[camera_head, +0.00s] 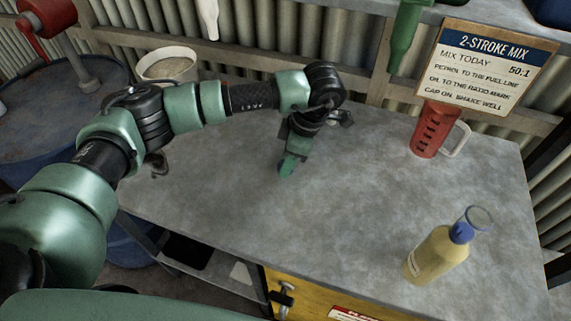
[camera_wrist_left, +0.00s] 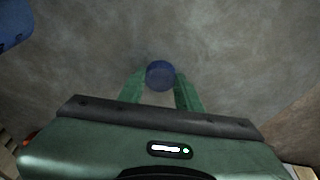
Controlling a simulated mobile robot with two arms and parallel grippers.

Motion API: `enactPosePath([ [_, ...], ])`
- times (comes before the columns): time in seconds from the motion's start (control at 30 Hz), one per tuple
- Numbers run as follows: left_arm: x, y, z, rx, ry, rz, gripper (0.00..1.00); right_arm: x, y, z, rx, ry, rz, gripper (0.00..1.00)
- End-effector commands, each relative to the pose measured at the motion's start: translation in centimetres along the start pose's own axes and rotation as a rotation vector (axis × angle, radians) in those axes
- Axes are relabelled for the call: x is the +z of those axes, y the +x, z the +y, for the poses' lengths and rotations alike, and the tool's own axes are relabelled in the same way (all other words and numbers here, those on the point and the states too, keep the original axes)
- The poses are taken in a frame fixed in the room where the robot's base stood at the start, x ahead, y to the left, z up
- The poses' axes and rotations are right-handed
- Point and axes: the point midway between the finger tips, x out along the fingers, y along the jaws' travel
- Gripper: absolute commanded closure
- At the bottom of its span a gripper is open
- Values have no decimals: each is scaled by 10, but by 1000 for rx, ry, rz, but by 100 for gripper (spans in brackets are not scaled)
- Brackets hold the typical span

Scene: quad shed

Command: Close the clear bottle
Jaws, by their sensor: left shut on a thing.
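The clear bottle (camera_head: 430,258) stands upright near the front right of the grey bench, with pale yellow liquid inside. The cap is hidden in the head view. My right gripper is out of view.
A red measuring jug (camera_head: 428,130) with a white handle stands at the bench's back right, below a sign (camera_head: 485,62). A pale bucket (camera_head: 168,62) and blue drum (camera_head: 50,120) are at the left. The bench top (camera_head: 350,200) between gripper and bottle is clear.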

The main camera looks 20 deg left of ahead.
Motion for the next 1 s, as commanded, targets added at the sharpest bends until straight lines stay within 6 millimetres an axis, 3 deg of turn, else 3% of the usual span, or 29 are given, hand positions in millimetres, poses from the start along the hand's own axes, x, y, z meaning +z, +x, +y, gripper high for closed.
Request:
enactPosePath([
  [0.23, -3, -13, 1, 5, -1, -2, 100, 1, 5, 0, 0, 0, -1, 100],
  [0.5, -17, -64, 1, 5, -1, -2, 100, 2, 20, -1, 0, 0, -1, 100],
  [0.7, -25, -91, 1, 3, -1, 0, 100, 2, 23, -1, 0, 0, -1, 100],
  [1.0, -27, -97, 0, 0, 0, 0, 100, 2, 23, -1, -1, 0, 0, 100],
])
